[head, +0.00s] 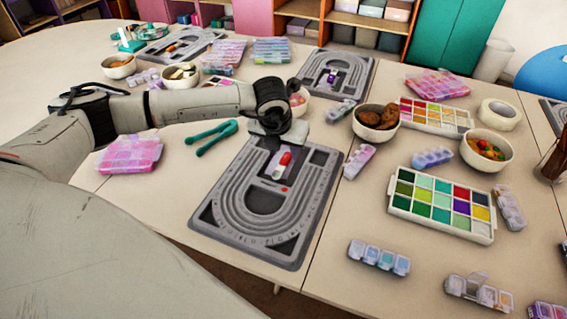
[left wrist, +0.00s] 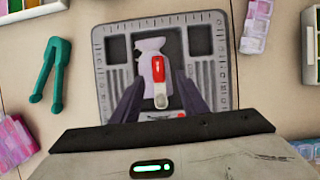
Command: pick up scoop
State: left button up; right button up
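A grey bead board (head: 225,207) lies flat on the table, and it fills the middle of the left wrist view (left wrist: 225,75). In its central recess is a small red piece with a pale rounded end, which looks like the scoop (head: 286,158); it also shows in the left wrist view (left wrist: 160,70). A pale lilac piece (left wrist: 150,45) lies beside and partly under it; I cannot tell what it is. My left gripper (head: 277,140) is above the board's far end, pointing down. In the left wrist view its dark fingers (left wrist: 160,92) are apart, on either side of the scoop. My right gripper is not in view.
Green tweezers (head: 212,136) lie left of the board. A pink bead box (head: 130,155) is further left. A bowl with brown pieces (head: 375,120) and a paint-like colour tray (head: 440,232) stand to the right. Table around the board's near right is mostly clear.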

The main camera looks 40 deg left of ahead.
aim_at(285, 159)
pick_arm(q)
jog(key=x, duration=0.4)
jog(key=shift+a+f, duration=0.2)
grip_shut()
jog(key=shift+r, duration=0.15)
